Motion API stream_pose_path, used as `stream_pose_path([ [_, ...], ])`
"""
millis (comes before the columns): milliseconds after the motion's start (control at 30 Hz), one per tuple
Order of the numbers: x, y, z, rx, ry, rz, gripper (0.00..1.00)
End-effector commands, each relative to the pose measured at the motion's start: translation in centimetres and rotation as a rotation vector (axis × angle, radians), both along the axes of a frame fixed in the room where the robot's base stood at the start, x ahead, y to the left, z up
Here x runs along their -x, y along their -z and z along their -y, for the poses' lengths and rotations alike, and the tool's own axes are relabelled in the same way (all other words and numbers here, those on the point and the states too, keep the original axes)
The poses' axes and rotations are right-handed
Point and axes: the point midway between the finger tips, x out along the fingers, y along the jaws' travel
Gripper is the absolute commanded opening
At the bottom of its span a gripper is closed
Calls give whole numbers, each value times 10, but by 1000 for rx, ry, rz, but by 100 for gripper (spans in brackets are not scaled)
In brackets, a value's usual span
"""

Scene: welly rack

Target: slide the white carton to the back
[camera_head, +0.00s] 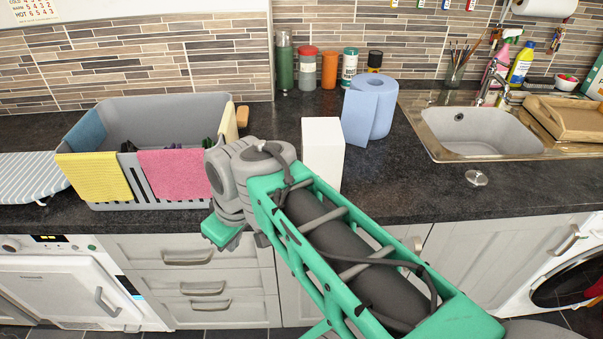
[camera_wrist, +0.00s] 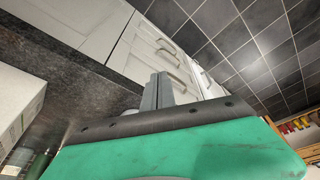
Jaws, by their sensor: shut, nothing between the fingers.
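The white carton (camera_head: 323,148) stands upright on the dark countertop, near its front edge, just behind my arm in the head view. My arm hides its lower left part. It also shows at the left edge of the wrist view (camera_wrist: 18,105). My gripper's fingers (camera_wrist: 158,90) show in the wrist view, shut and empty, by the counter's front edge. They are apart from the carton. In the head view the fingertips are hidden or too small to tell.
A blue paper roll (camera_head: 370,110) stands behind and right of the carton. Several jars, one with a red lid (camera_head: 306,70), line the back wall. A grey basket (camera_head: 165,115) with cloths stands left. A sink (camera_head: 475,130) lies right. Counter directly behind the carton looks clear.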

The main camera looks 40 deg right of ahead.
Motion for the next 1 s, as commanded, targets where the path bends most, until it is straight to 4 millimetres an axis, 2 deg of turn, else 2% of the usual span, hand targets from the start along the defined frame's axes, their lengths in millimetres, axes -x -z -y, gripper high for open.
stream_pose_path([
  [33,-14,-2,12,25,-145,19,0],
  [100,-30,-20,32,91,-445,52,0],
  [167,-39,-35,56,175,-728,79,0],
  [233,-40,-51,92,292,-1061,93,0],
  [333,-26,-68,149,462,-1511,64,0],
  [400,-10,-76,185,553,-1778,14,0],
  [500,11,-85,221,628,-2050,-60,0],
  [600,23,-89,238,655,-2189,-104,0],
  [700,24,-83,241,661,-2225,-113,0],
  [767,22,-73,242,660,-2225,-111,0],
  [1000,11,-20,247,661,-2222,-110,0],
])
